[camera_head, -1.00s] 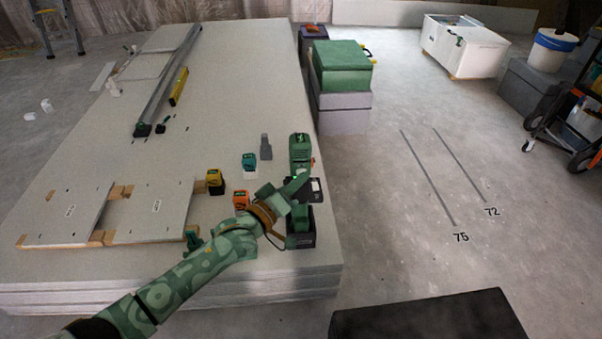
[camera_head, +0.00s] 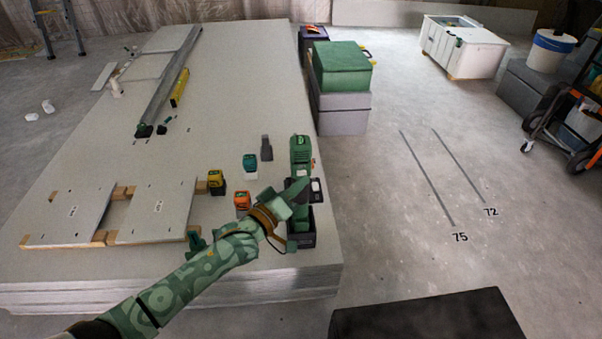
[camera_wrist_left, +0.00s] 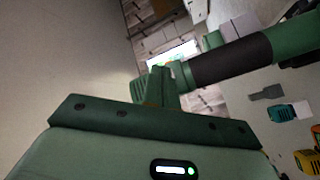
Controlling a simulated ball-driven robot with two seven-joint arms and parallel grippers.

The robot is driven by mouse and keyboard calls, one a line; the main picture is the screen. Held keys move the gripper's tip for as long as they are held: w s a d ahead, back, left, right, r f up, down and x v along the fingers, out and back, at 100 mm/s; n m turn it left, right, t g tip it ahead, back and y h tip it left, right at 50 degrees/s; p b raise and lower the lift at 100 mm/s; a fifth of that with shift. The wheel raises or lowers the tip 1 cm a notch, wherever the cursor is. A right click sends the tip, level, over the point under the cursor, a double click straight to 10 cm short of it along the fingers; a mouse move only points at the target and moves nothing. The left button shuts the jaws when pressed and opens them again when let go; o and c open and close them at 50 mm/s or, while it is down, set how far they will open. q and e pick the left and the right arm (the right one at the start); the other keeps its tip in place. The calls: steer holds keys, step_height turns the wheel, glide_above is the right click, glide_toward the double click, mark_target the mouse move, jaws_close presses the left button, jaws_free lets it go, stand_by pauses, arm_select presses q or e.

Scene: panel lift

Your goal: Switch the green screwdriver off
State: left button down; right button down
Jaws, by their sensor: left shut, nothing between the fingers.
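The green screwdriver (camera_head: 301,150) lies near the right edge of the board stack in the head view, a small orange part at its side. My left gripper (camera_head: 302,184) is shut and empty at its near, dark end. The fingers cover part of that end, so I cannot tell whether they touch it or where its switch is. In the left wrist view a green housing fills the bottom, with a small display showing a white bar and a green dot. A green and black cylinder crosses at right; I cannot tell what it belongs to. My right gripper is not in view.
A black box with a green item (camera_head: 300,228) stands just below my gripper. Orange (camera_head: 242,199), teal (camera_head: 250,162) and yellow (camera_head: 215,180) tools stand to the left, with a grey tool (camera_head: 266,150) behind. Green and grey cases (camera_head: 342,112) stand beyond the stack's right edge.

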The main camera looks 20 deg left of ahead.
arm_select(q)
steer(key=shift+f, duration=0.1)
steer(key=s+p, duration=0.1)
steer(key=s+d+p, duration=0.1)
steer(key=s, duration=0.1)
steer(key=s+d+p, duration=0.1)
steer(key=s, duration=0.1)
steer(key=shift+s+d+p, duration=0.15)
steer(key=shift+s+p, duration=0.1)
steer(key=shift+p, duration=0.1)
stand_by(0.3)
